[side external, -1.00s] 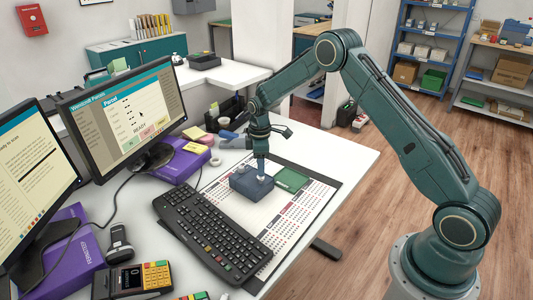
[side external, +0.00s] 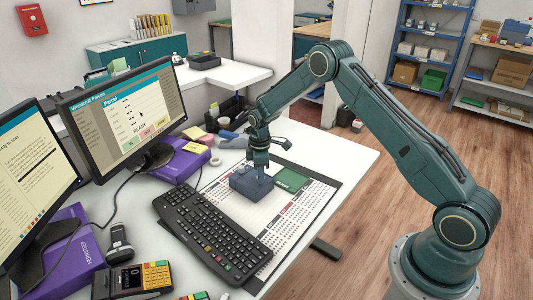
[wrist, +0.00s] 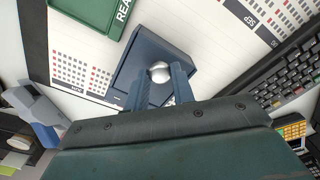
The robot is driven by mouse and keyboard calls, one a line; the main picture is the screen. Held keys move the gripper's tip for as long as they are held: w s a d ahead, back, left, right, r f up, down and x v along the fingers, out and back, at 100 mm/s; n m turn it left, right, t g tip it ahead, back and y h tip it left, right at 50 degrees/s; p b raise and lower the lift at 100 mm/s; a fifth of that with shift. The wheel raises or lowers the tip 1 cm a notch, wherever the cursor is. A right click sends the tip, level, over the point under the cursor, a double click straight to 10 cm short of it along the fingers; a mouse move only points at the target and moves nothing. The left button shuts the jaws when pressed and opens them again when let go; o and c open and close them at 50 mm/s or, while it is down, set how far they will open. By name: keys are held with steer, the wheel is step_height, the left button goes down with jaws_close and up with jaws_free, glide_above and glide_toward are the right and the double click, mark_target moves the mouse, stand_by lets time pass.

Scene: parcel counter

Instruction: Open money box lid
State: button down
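The dark blue money box (side external: 247,186) stands on the calendar desk mat behind the keyboard. In the wrist view the money box (wrist: 174,38) shows from above, with a round silver knob (wrist: 159,72) on its lid. The lid looks shut. My gripper (side external: 260,170) points down over the right part of the box. In the wrist view my gripper's two blue fingers (wrist: 159,80) are apart, one on each side of the knob, with gaps visible. I cannot tell the exact height of the fingertips against the knob.
The black keyboard (side external: 212,235) lies in front. A monitor (side external: 125,118), a purple box (side external: 180,166) and a card terminal (side external: 132,281) stand to the left. The right part of the mat (side external: 312,202) is free.

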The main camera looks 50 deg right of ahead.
steer(key=shift+s, duration=3.5)
steer(key=c, duration=1.2)
jaws_free()
steer(key=shift+o, duration=0.2)
steer(key=shift+w+r, duration=0.1)
steer(key=shift+r, duration=0.05)
step_height(320, 180, up, 14)
steer(key=shift+f, duration=0.25)
steer(key=shift+r, duration=0.1)
